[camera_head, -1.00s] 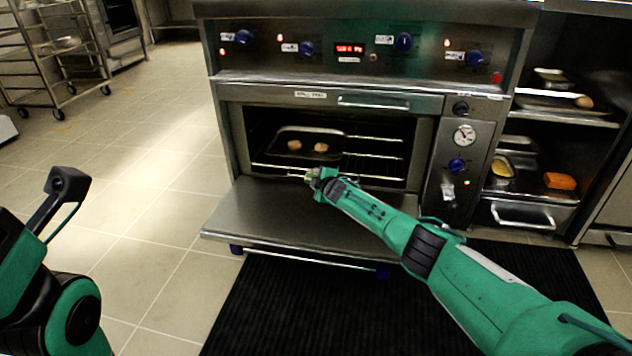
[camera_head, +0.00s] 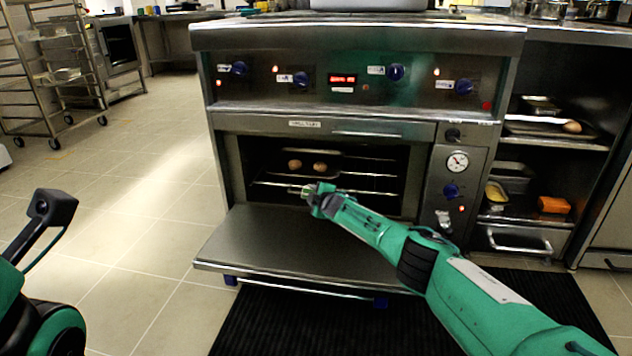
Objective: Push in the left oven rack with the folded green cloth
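The oven (camera_head: 226,165) has its door (camera_head: 290,245) folded down and its cavity open. Inside, wire racks show as thin bright bars; a rack's front bar (camera_head: 274,185) runs at the left of the cavity. A dark tray with two small brown items (camera_head: 320,167) sits above it, further in. My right gripper (camera_head: 309,192) is at the front of the cavity near that bar, above the open door. Its fingers are small and partly hidden, so contact is unclear. Some green shows at the fingertips, but I cannot make out a folded cloth there. My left gripper is outside the picture.
A black mat (camera_head: 270,325) lies on the floor before the oven. To the right, shelves hold trays, an orange block (camera_head: 553,205) and a drawer below. A wheeled rack trolley (camera_head: 50,90) stands at the far left.

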